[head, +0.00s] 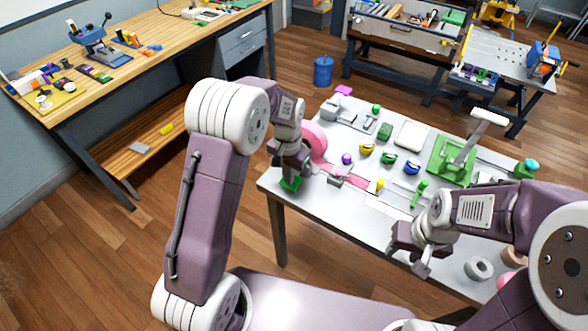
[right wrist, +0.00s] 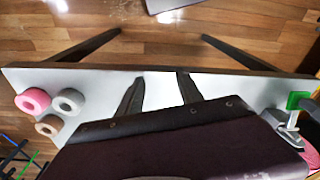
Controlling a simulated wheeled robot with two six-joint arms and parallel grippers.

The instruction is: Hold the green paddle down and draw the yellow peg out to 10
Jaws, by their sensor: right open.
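The green paddle (head: 289,184) is at the left end of the grey table, near its front edge; the right wrist view also shows green there (right wrist: 299,100). My left gripper (head: 291,172) is directly above the green paddle, at or very near it. Its fingertips are too small and covered to tell whether they are open or shut. The yellow peg (head: 380,184) stands at the right end of a pink strip, right of my left gripper. My right gripper (head: 418,264) is open and empty at the table's front edge, below and right of the yellow peg. Numbers by the peg are not legible.
A green lever (head: 420,192) stands right of the peg. Several small coloured pieces and a green block with a grey post (head: 452,158) are farther back. A grey tape roll (head: 478,268) lies at the right front. A pink disc (head: 314,140) stands behind my left gripper.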

